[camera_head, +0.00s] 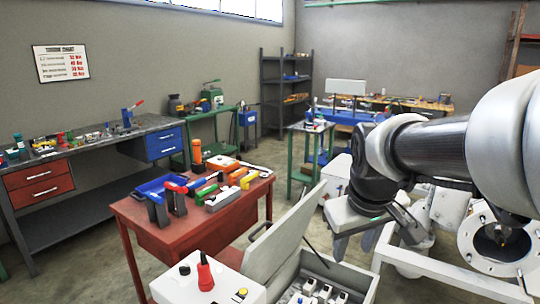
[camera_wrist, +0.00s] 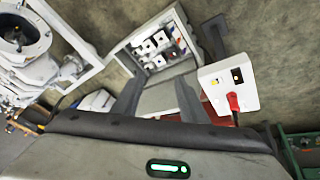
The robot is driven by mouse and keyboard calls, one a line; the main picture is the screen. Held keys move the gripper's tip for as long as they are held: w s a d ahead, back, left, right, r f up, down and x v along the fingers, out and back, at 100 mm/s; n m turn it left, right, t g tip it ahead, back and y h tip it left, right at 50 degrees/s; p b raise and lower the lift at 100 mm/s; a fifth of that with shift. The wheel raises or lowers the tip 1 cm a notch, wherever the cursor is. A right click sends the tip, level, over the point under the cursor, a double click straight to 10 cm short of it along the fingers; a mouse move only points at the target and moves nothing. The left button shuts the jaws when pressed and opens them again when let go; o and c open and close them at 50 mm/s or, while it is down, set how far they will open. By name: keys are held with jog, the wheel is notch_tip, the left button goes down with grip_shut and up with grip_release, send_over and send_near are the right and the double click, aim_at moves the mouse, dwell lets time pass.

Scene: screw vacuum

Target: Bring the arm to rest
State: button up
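My arm (camera_head: 430,146) reaches in from the right in the head view. My gripper (camera_head: 376,238) hangs at its end, over the area beside the open grey case (camera_head: 350,284). In the wrist view my gripper (camera_wrist: 158,90) has its two dark fingers spread well apart, with nothing between them. The gripper is open and empty. Part of the case's surroundings is hidden behind the gripper in the head view.
A white box (camera_head: 226,290) with a red plug stands beside the case. A red table (camera_head: 150,222) holds several tools. White vacuum equipment (camera_head: 490,232) on a frame stands at right, close to my arm. Open floor (camera_head: 90,250) shows at left.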

jog(key=s+a+m+t, duration=0.1)
jog(key=s+a+m, duration=0.15)
jog(key=s, duration=1.15)
notch_tip(320, 180, up, 14)
jog(key=p, duration=1.4)
jog(key=shift+d+f+y, duration=0.15)
jog(key=shift+d+y, duration=0.05)
jog(key=shift+y, duration=0.2)
jog(key=shift+m, duration=0.25)
